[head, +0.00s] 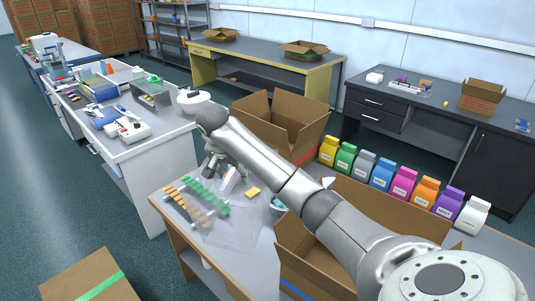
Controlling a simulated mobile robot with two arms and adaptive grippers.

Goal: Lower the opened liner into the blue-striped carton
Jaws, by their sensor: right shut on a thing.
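The blue-striped carton (283,262) stands open at the table's front edge, its blue stripe low on the near side. My right arm crosses above it and hides part of its opening. The liner (236,232) is a clear, see-through sheet left of the carton, over the grey table; its outline is faint, and I cannot tell how far it is opened. My right gripper (222,180) is at the far left of the table, beyond the liner's visible part. It is shut, apparently on the liner's far edge, though the contact is unclear. My left gripper is out of view.
Green (205,197) and tan (189,207) strips lie at the table's left. A yellow block (253,193) lies near my right gripper. An open red-striped carton (285,125) stands behind.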

